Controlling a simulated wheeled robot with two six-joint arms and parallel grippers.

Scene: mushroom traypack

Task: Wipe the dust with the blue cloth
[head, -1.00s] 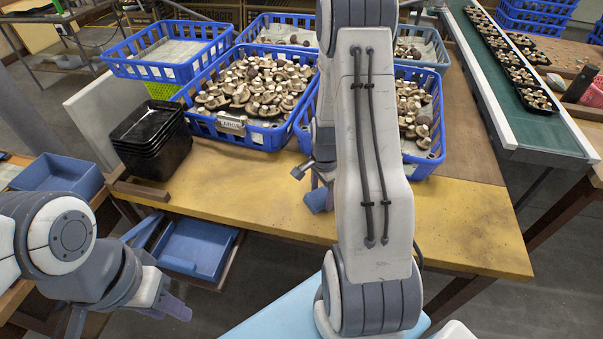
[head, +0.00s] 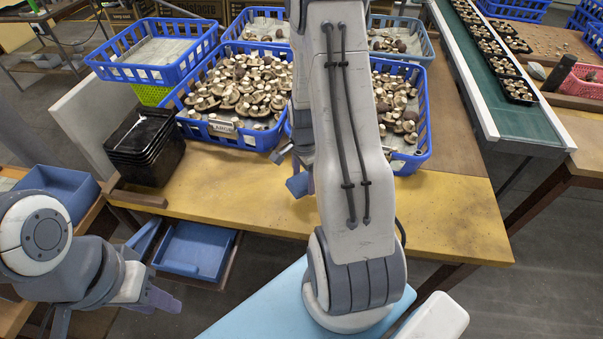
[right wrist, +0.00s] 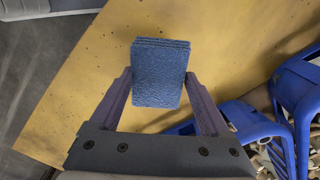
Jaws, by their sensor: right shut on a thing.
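My right gripper (right wrist: 159,78) is shut on the folded blue cloth (right wrist: 160,55) in the right wrist view, with one finger at each side. In the head view, the cloth (head: 298,185) shows small beside my right arm, over the yellow table top (head: 225,190) in front of the mushroom crates. Whether it touches the table I cannot tell. Dark specks and brownish smudges of dust (right wrist: 250,32) are spread over the table top. My left gripper (head: 158,298) hangs low at the left, away from the table top; its jaw opening is unclear.
Blue crates of mushrooms (head: 205,128) line the back of the table. A stack of black trays (head: 145,145) stands at the left. A blue drawer-like bin (head: 195,250) sits below the front edge. The table's front right is clear; a green conveyor (head: 500,90) runs beyond.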

